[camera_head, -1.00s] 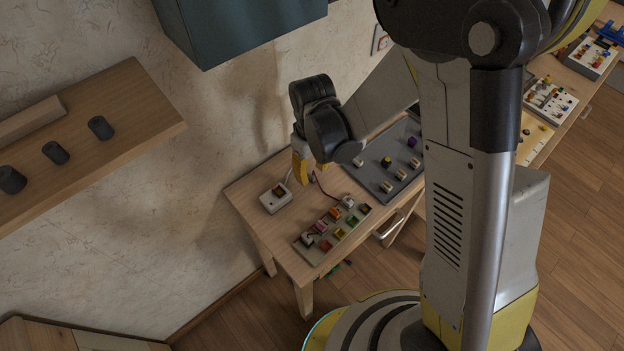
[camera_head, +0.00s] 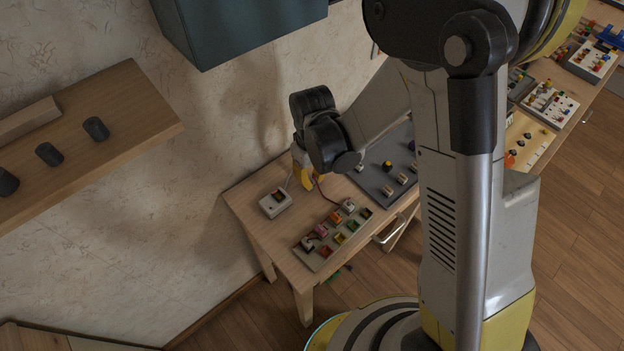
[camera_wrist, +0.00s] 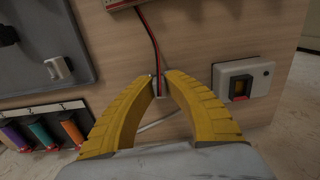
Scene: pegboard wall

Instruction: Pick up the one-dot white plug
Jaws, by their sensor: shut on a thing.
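My gripper (camera_wrist: 160,80) has its two yellow fingers closed together at the tips. Between the tips is a small pale plug (camera_wrist: 158,90) with a red and black cable running up from it. Its dots are too small or hidden to read. The red cable (camera_head: 322,191) runs from the gripper toward the coloured socket board (camera_head: 320,262). The plug itself is hard to make out there.
The white switch box also shows in the wrist view (camera_wrist: 247,68), right of the fingers. A dark grey board with pegs (camera_head: 371,187) lies to the right on the table. A wooden shelf with dark cylinders (camera_head: 130,105) is at left. A dark cabinet (camera_head: 235,25) hangs above.

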